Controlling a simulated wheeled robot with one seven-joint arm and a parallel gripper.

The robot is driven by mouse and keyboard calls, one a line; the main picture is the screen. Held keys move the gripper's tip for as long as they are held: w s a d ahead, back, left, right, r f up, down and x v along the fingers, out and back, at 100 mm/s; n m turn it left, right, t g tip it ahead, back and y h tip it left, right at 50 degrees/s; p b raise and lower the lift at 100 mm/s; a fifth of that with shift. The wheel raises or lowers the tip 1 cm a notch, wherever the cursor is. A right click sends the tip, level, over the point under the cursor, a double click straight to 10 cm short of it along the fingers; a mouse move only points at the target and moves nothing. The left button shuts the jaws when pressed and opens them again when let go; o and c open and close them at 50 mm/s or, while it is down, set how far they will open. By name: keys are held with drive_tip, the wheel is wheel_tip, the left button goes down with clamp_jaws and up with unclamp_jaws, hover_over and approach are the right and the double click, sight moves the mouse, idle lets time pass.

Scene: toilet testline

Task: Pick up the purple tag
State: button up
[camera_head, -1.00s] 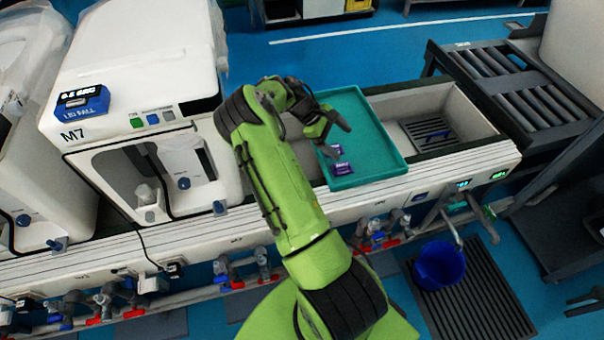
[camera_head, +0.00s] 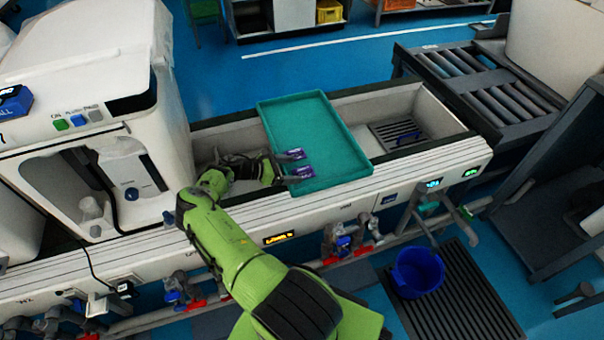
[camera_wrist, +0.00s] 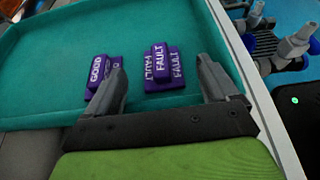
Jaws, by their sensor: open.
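Purple tags lie in two small stacks on the teal tray (camera_head: 325,130), near its front left corner. In the wrist view, the stack marked FAULT (camera_wrist: 160,62) lies ahead of my gripper (camera_wrist: 161,66), between the lines of its two fingers. The stack marked GOOD (camera_wrist: 98,70) lies to the left, partly hidden behind the left finger. In the head view, one stack (camera_head: 297,153) is farther back and another (camera_head: 304,171) nearer. My gripper (camera_head: 292,168) is open and empty, low at the tray's left edge. I cannot tell whether a finger touches a tag.
The tray sits across a white trough, with a basin with a dark grate (camera_head: 398,132) to its right. A white machine (camera_head: 90,110) stands at the left. Pipes and valves (camera_head: 350,240) run along the trough's front. Most of the tray is bare.

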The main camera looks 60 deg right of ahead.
sight(298, 170)
drive_tip(key=x, duration=0.3)
drive_tip(key=shift+f, duration=0.2)
drive_tip(key=c, duration=1.1)
wheel_tip(298, 170, up, 10)
drive_tip(key=p, duration=0.3)
drive_tip(key=shift+p, duration=0.3)
drive_tip(key=shift+c, duration=0.2)
